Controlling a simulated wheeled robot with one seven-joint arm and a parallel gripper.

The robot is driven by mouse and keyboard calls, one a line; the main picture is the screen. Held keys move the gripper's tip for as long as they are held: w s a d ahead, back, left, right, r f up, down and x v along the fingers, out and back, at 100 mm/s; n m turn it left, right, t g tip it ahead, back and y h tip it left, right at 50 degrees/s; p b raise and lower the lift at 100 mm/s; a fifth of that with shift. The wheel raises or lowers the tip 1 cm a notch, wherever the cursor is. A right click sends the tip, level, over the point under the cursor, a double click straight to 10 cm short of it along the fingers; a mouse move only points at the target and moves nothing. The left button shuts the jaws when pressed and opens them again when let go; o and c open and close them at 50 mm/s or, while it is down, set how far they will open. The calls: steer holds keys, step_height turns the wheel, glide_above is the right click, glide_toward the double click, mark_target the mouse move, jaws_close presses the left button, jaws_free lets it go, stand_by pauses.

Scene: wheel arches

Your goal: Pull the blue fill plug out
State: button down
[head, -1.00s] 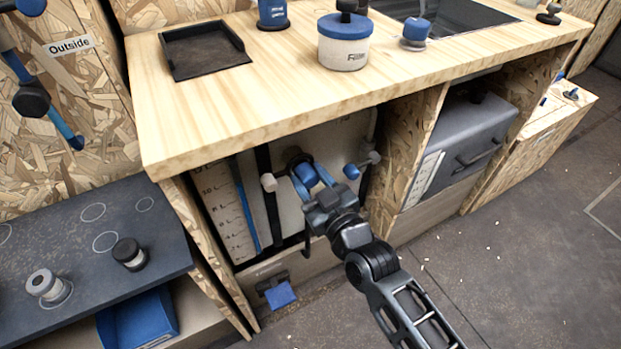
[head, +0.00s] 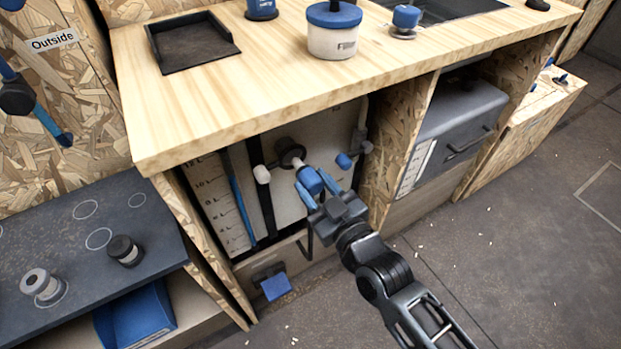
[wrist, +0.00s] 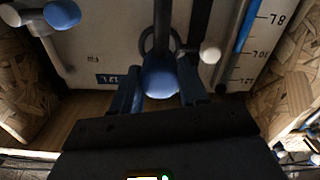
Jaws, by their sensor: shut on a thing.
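The blue fill plug (head: 309,179) is between the blue fingertips of my gripper (head: 317,187), in front of the white tank (head: 287,203) under the worktop. A pale stem shows between the blue plug head and the dark round port (head: 290,151). The head stands off from the port, but I cannot tell whether the stem's tip is clear of it. In the wrist view the blue plug (wrist: 162,83) sits between both fingers, with a ring behind it.
A white-ended lever (head: 262,174) is left of the port and a blue-ended one (head: 344,161) is right. The worktop (head: 230,100) overhangs above. Wooden side panels (head: 398,150) flank the bay. A grey box (head: 458,135) stands right. The floor in front is open.

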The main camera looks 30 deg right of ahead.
steer(key=shift+s, duration=0.1)
steer(key=c, duration=0.6)
jaws_free()
steer(key=shift+s, duration=3.95)
steer(key=shift+s+r, duration=0.1)
steer(key=s+r+m+g+p, duration=0.1)
steer(key=s+r+p, duration=0.2)
steer(key=s+r, duration=0.3)
steer(key=s+r+g+p, duration=0.1)
steer(key=s+r+p, duration=0.3)
steer(key=s+r, duration=0.3)
steer(key=s+r+m+g+p, duration=0.1)
steer(key=s+r+p, duration=0.3)
steer(key=s, duration=0.9)
step_height(320, 180, up, 3)
steer(key=shift+r+m, duration=0.2)
steer(key=shift+m, duration=0.1)
